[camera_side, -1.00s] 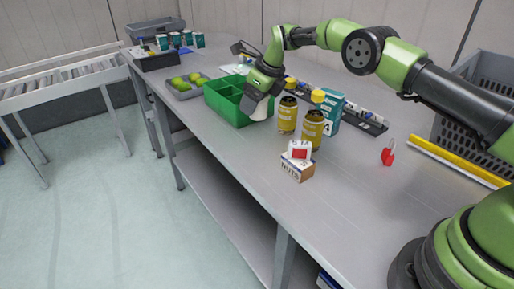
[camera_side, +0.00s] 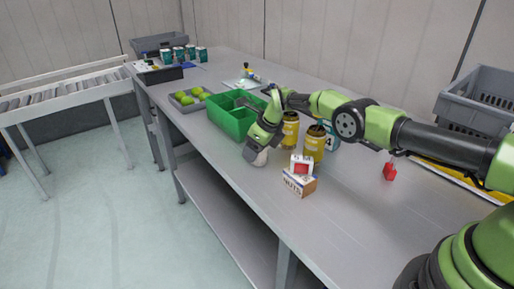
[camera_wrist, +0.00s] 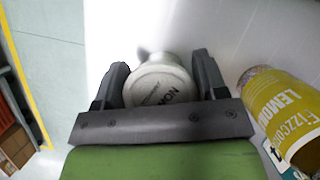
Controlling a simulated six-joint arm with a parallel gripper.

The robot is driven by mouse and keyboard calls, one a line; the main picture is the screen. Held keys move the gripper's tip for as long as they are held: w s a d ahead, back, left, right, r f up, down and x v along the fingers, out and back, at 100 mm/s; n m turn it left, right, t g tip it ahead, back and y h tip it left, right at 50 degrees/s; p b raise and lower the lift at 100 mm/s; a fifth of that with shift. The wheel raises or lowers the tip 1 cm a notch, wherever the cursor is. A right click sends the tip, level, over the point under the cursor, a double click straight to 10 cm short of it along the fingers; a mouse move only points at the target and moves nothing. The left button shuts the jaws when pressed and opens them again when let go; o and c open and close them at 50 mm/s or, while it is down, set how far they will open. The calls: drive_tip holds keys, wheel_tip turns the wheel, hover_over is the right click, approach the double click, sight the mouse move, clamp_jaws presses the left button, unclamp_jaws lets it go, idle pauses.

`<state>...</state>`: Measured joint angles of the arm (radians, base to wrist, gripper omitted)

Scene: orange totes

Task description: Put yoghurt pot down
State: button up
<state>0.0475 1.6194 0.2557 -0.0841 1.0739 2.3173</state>
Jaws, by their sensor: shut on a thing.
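The yoghurt pot (camera_wrist: 158,84) is a white round tub, seen from its end between my gripper's two dark fingers in the wrist view. My gripper (camera_side: 259,152) is shut on it, and the pot (camera_side: 261,159) shows below the fingers in the side view. The pot is at or just above the grey table (camera_side: 226,152), near its front edge; I cannot tell whether it touches. My gripper (camera_wrist: 160,82) stands in front of the green divided tote and left of the yellow cans.
The green tote (camera_side: 229,124) stands behind. Yellow lemonade cans (camera_side: 314,143), also in the wrist view (camera_wrist: 283,105), stand close on the right. A nuts box (camera_side: 299,183) with a small red-and-white box on top is nearer. A red item (camera_side: 389,171) lies further right.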

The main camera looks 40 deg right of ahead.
drive_tip(key=o, duration=1)
drive_tip(key=shift+r, duration=0.2)
drive_tip(key=shift+d+r, duration=0.1)
drive_tip(key=shift+r, duration=0.35)
drive_tip(key=shift+v, duration=0.95)
drive_tip(key=v, duration=0.9)
drive_tip(key=shift+s, duration=0.15)
